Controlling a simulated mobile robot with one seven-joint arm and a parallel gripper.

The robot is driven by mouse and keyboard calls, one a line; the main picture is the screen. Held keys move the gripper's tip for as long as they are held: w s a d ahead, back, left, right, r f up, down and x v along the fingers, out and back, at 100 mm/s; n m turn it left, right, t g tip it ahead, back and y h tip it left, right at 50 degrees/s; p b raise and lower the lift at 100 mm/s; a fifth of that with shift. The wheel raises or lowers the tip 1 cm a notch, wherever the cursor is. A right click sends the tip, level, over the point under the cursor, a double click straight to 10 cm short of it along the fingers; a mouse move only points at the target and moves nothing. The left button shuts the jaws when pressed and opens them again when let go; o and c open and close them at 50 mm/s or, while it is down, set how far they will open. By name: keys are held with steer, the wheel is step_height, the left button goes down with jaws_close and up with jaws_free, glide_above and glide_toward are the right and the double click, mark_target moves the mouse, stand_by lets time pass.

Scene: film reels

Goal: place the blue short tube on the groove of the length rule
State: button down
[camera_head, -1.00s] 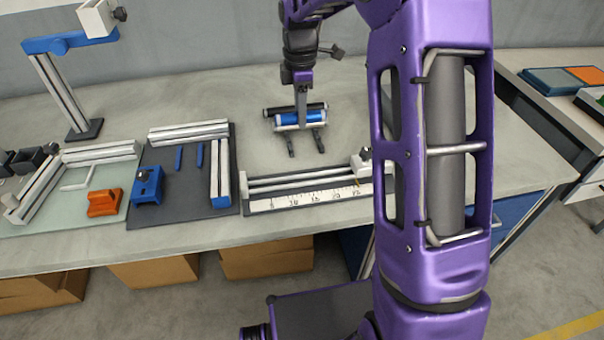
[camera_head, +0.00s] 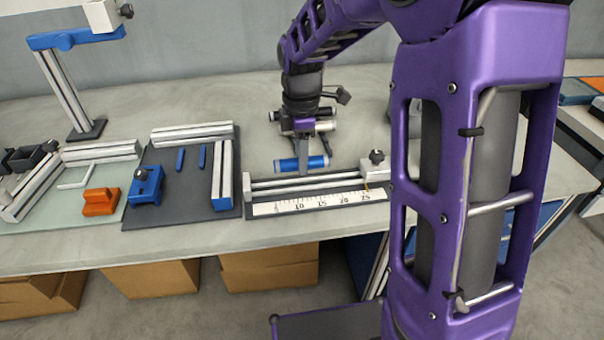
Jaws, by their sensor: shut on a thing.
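The blue short tube (camera_head: 289,165) is held in my gripper (camera_head: 315,160), whose fingers are closed on it. The tube lies roughly level, left to right, in front of the fingers. In the picture it is just above the back rail of the length rule (camera_head: 318,208); I cannot tell its exact height. The rule lies near the table's front edge, with a white printed scale along its front. Its groove (camera_head: 300,186) runs between the silver rails behind the scale and looks empty. A metal stop block with a black knob (camera_head: 376,157) is at its right end.
A dark mat (camera_head: 190,205) with rails and a blue clamp (camera_head: 147,187) is to the left. An orange block (camera_head: 100,201) is farther left. My purple arm hides the table's right part.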

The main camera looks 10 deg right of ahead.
mark_target(301, 186)
step_height(301, 186, down, 4)
steer(key=shift+f+b, duration=0.15)
steer(key=shift+b, duration=0.15)
steer(key=shift+f, duration=0.3)
steer(key=c, duration=0.5)
jaws_free()
steer(key=shift+c, duration=0.2)
steer(key=shift+r, duration=0.15)
step_height(301, 186, up, 12)
steer(key=shift+r+p, duration=0.2)
steer(key=shift+p, duration=0.95)
